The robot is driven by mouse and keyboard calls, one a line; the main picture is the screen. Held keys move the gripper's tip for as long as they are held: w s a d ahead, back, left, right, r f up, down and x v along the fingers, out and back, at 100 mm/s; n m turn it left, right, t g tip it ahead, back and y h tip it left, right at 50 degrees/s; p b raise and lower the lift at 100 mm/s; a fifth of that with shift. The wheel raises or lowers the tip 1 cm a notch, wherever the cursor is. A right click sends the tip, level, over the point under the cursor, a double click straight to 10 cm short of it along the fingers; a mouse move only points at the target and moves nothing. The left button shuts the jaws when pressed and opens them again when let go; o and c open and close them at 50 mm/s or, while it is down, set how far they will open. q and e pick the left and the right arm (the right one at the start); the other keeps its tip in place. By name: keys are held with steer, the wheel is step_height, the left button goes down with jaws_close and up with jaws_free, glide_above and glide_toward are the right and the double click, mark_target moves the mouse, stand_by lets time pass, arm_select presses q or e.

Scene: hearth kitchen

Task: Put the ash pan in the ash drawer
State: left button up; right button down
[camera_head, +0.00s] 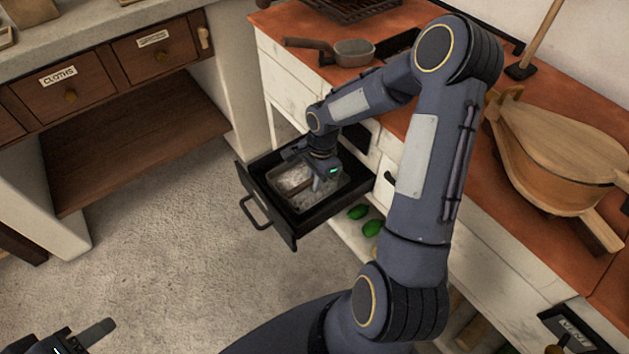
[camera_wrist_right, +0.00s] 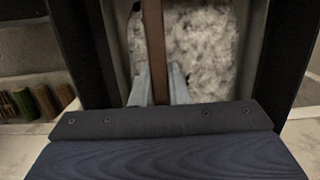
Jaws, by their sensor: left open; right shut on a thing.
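The black ash drawer (camera_head: 268,213) is pulled out from the white cabinet front in the head view. The grey ash pan (camera_head: 297,208), full of pale ash, is inside the drawer's walls; whether it rests on the drawer floor I cannot tell. My right gripper (camera_head: 318,183) is over the pan. In the right wrist view its fingers (camera_wrist_right: 158,88) are shut on the pan's brown handle bar (camera_wrist_right: 155,45), with ash (camera_wrist_right: 205,50) below and dark drawer walls on both sides. My left gripper (camera_head: 80,338) is open and empty at the bottom left, partly out of frame.
A small pan (camera_head: 353,52) and wooden bellows (camera_head: 550,145) lie on the red worktop. Green objects (camera_head: 372,228) sit on a low shelf beside the drawer. The floor (camera_head: 160,260) in front is clear. A counter with labelled drawers (camera_head: 65,85) stands at left.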

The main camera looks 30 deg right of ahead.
steer(key=shift+f, duration=0.2)
steer(key=c, duration=1.4)
jaws_free()
